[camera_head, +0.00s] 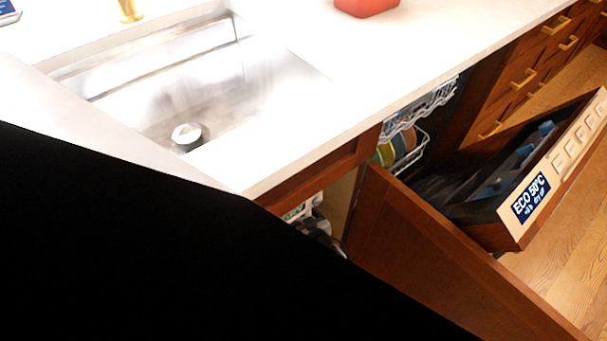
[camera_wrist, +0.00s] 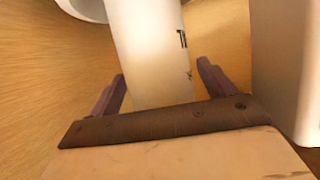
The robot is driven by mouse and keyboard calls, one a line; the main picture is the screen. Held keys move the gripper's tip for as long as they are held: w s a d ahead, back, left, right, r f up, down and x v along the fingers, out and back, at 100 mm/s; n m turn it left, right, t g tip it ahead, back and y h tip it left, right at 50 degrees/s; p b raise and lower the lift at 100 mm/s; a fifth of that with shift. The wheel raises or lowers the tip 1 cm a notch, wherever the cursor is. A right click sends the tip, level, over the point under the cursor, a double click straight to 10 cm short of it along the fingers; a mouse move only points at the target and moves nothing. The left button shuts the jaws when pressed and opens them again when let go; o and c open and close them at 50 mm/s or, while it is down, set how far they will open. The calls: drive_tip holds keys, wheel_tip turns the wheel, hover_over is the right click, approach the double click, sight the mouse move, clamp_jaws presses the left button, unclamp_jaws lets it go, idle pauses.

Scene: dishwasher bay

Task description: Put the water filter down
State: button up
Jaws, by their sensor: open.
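A white cylinder with dark lettering, seemingly the water filter (camera_wrist: 150,35), shows in the wrist view above a wooden-coloured surface. My gripper (camera_wrist: 161,75) is open, with one dark finger on each side of the cylinder. Gaps show between the fingers and the cylinder, so I see no grip on it. The cylinder's near end is hidden behind the gripper's body. The gripper does not show in the head view, where a large black shape covers the lower left.
A cabinet door (camera_head: 430,255) stands open below the sink (camera_head: 190,90), with several items partly visible inside. The dishwasher door (camera_head: 545,175) is open at the right. In the wrist view, a white object (camera_wrist: 290,65) stands close on the right and another white shape (camera_wrist: 85,8) is at upper left.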

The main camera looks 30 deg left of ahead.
drive_tip(key=p+v, duration=0.1)
drive_tip(key=v, duration=1.1)
drive_tip(key=shift+d+r+p, duration=0.1)
drive_tip(key=shift+r+p, duration=0.1)
drive_tip(key=shift+p, duration=0.1)
